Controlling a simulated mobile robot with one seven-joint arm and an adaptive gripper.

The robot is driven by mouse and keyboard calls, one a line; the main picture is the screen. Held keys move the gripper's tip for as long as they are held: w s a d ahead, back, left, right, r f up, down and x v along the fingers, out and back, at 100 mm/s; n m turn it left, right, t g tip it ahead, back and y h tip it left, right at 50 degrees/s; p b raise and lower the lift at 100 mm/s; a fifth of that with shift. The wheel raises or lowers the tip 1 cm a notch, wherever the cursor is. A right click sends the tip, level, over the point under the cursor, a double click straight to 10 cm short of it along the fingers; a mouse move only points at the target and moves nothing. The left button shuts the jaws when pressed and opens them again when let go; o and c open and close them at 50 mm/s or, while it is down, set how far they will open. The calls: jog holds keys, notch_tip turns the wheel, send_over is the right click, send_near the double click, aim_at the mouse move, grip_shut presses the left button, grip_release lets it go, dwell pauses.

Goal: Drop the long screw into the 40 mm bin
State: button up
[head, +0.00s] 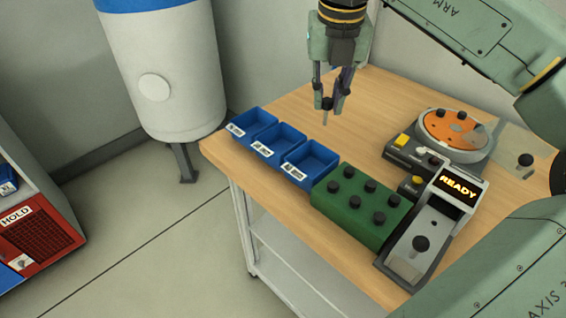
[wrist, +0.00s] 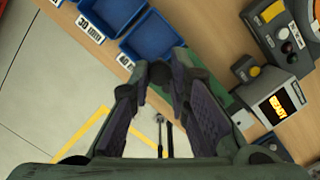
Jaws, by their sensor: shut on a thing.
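My gripper (head: 328,103) is shut on a screw and holds it in the air above the table. The screw's thin grey shaft (head: 325,117) points down below the fingertips. In the wrist view its dark round head (wrist: 160,73) shows between the fingertips; the shaft is hard to make out there. The bin looks empty.
Two more blue bins stand in the same row, the 30 mm bin (head: 262,152) and another (head: 237,132). A green block (head: 350,215) with several black knobs stands beside the 40 mm bin. A "READY" display unit (head: 457,192) and an orange turntable (head: 437,128) stand further right.

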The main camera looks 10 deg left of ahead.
aim_at(326, 119)
jog(key=shift+f+b, duration=2.1)
jog(key=shift+f, duration=0.95)
jog(key=o, duration=0.9)
jog(key=r, duration=0.4)
jog(key=s+r, duration=0.1)
jog(key=r, duration=0.7)
jog(key=shift+s+d, duration=0.15)
jog(key=shift+s, duration=0.25)
